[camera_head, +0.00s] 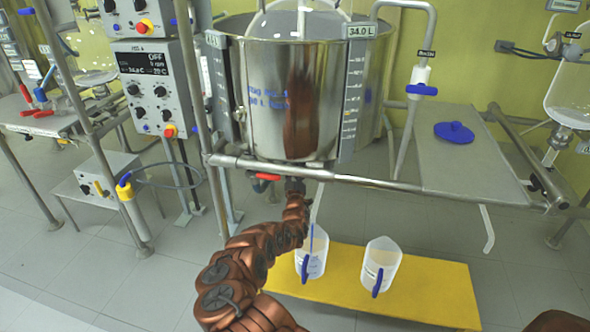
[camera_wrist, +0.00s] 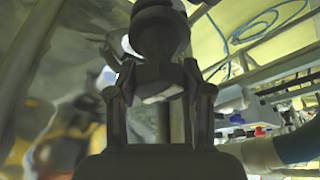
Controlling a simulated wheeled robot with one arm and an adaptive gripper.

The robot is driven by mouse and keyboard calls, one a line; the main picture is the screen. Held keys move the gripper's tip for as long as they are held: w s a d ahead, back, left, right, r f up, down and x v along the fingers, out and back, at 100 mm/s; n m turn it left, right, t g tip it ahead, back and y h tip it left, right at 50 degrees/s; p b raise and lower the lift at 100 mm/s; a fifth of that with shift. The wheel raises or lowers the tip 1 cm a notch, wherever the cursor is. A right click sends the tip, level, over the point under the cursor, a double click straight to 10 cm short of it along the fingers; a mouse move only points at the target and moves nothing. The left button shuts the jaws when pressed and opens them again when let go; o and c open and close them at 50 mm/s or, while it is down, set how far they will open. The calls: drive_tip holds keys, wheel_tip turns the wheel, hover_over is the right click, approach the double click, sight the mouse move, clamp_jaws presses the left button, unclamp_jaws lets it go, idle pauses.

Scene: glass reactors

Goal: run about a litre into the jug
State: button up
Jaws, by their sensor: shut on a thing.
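The steel tank (camera_head: 300,105), labelled 34.0 L, stands on a pipe frame. My gripper (camera_head: 295,186) is just under its front edge, at the end of my copper-coloured arm. In the wrist view my gripper (camera_wrist: 158,105) is shut on a dark grey valve part (camera_wrist: 160,35), a finger on each side. A pale outlet tube (camera_head: 317,204) points down beside my gripper. The left jug (camera_head: 318,262), clear with a blue handle, stands below that tube. A thin blue streak shows at its mouth; I cannot tell whether it is liquid. Its fill level is unclear.
A second clear jug (camera_head: 387,258) stands to the right on the same yellow platform (camera_head: 430,295). A red handle (camera_head: 267,177) is left of my gripper. A horizontal frame pipe (camera_head: 370,182) runs across. A steel side table (camera_head: 465,165) bears a blue lid (camera_head: 454,132).

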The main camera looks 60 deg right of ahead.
idle(0.4)
drive_tip(key=o, duration=1.2)
drive_tip(key=shift+c, duration=0.2)
drive_tip(key=v, duration=1.1)
drive_tip(key=shift+s+a, duration=0.3)
drive_tip(key=shift+a+f, duration=0.1)
drive_tip(key=shift+f, duration=0.05)
